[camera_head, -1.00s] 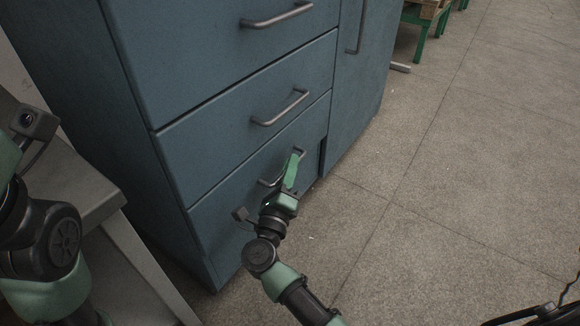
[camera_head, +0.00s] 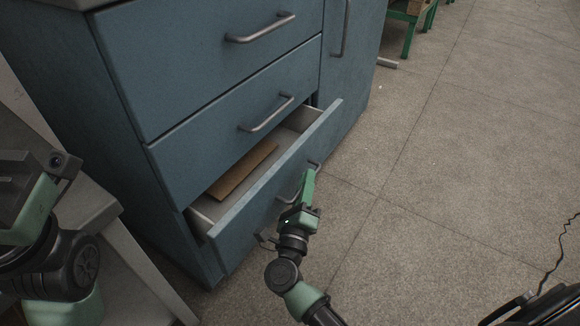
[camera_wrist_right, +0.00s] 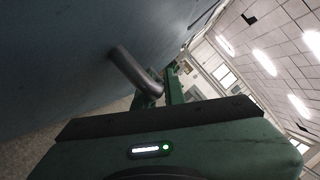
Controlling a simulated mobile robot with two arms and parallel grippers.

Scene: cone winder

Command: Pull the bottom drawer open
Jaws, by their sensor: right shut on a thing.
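The bottom drawer (camera_head: 262,205) of the blue cabinet stands partly open, with a flat brown piece (camera_head: 243,170) lying inside it. My right gripper (camera_head: 307,180) is at the drawer's front and shut on its grey bar handle (camera_head: 313,167). In the right wrist view the handle (camera_wrist_right: 133,70) runs from the blue drawer front to between the green fingers (camera_wrist_right: 160,95). The fingers hide part of the handle. My left arm shows at the left edge, but its fingertips are not in view.
Two shut drawers with bar handles (camera_head: 268,114) are above the open one. A grey bench (camera_head: 125,250) stands close at the left. Bare floor (camera_head: 450,190) is free at the right. A green-legged stand (camera_head: 411,35) is at the back.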

